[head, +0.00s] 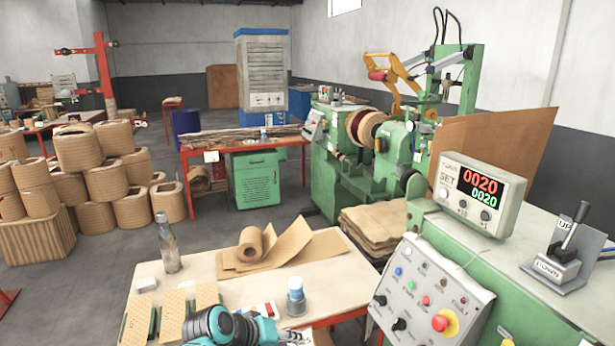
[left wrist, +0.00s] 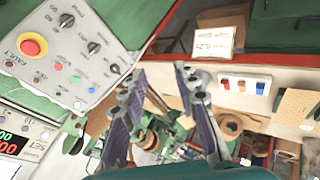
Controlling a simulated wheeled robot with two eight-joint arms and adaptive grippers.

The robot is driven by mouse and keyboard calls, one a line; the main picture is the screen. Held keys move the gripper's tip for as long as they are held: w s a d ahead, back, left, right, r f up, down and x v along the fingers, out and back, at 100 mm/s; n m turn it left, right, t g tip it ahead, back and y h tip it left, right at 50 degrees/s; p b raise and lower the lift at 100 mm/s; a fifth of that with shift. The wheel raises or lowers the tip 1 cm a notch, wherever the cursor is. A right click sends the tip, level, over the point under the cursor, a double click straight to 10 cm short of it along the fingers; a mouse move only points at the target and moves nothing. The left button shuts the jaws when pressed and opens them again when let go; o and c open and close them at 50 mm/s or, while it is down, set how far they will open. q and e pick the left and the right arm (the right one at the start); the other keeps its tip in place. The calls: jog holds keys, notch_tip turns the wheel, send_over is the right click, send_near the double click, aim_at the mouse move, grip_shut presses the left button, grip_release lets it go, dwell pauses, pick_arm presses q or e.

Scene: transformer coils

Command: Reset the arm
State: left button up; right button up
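My left gripper (left wrist: 160,76) shows in the left wrist view with its two fingers spread apart and nothing between them. In the head view a teal and dark part of my arm (head: 228,326) shows at the bottom edge, over the front of the work table (head: 195,268). The gripper's fingers are not clear there. My right arm and gripper are in neither view.
A control panel (head: 428,292) with a red button stands right of the table, below a counter display (head: 478,193). The table holds a glass bottle (head: 168,243), a brown paper roll (head: 256,244) and a blue-capped container (head: 295,297). Coils (head: 77,150) are stacked at left.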

pick_arm(q)
jog(key=s+a+f+m+y, duration=0.1)
jog(key=s+a+f+y, duration=0.1)
jog(key=s+a, duration=0.4)
jog(key=s+a+f+m+t+y, duration=0.1)
jog(key=s+a+f+y, duration=0.1)
jog(key=s+a, duration=0.5)
jog(key=s+y, duration=0.1)
jog(key=s, duration=0.1)
jog(key=shift+s+a+f+y, duration=0.15)
jog(key=shift+s+a+y, duration=0.05)
jog(key=shift+s+y, duration=0.2)
